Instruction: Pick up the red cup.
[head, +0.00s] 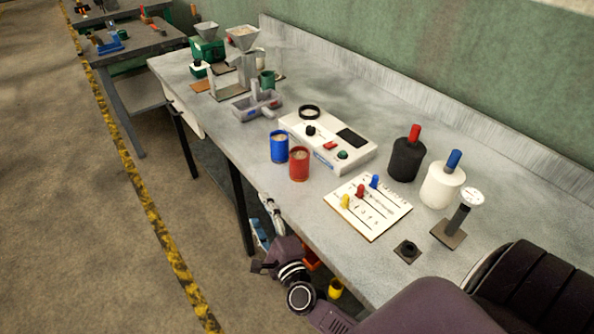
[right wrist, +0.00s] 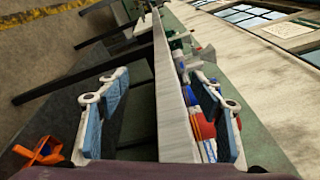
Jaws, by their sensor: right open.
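The red cup (head: 299,164) stands upright on the grey workbench near its front edge, filled with something pale. A similar blue cup (head: 279,147) stands just behind and left of it. My right gripper (head: 262,216) is beside the bench's front edge, outside the bench top and apart from the red cup. In the right wrist view my right gripper (right wrist: 160,78) is open, with nothing held between its blue-padded fingers. The bench edge runs between the fingers there, and the red cup (right wrist: 204,128) is partly hidden by the right-hand finger. My left gripper is not in view.
A white device (head: 330,140) with knobs stands behind the cups. A white board (head: 368,207) with coloured pegs lies to their right. Black (head: 406,160) and white (head: 442,184) containers stand further right. The bench edge (head: 225,152) is close to my right gripper.

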